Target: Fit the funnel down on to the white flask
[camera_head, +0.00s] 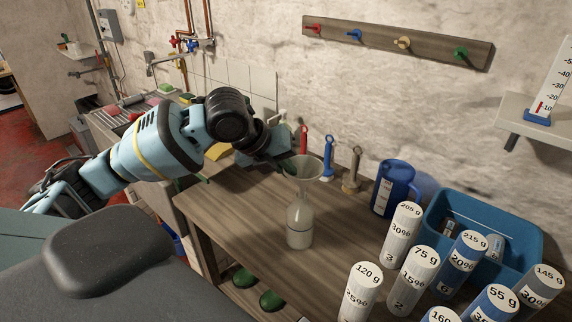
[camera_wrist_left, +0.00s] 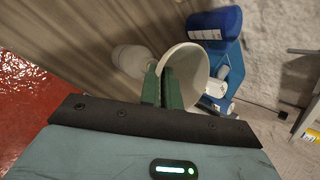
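The pale, wide-mouthed funnel (camera_head: 305,167) is above the white flask (camera_head: 299,226) in the head view, mouth up. The flask stands upright on the wooden table. The funnel's lower end lines up with the flask's neck; I cannot tell whether it is inside or just above or in front. My left gripper (camera_head: 287,165) reaches the funnel's rim from the left. In the left wrist view its green fingers (camera_wrist_left: 166,88) pinch the wall of the funnel (camera_wrist_left: 199,66), one finger inside the mouth. The flask (camera_wrist_left: 131,58) shows beyond the fingers, its neck partly hidden. My right gripper is out of view.
A blue jug (camera_head: 394,188) and a blue bin (camera_head: 522,240) stand to the right. Several labelled cylinders (camera_head: 403,228) crowd the right front. Red, blue and tan hooked tools (camera_head: 328,156) stand behind the funnel. The table (camera_head: 245,215) left of the flask is clear.

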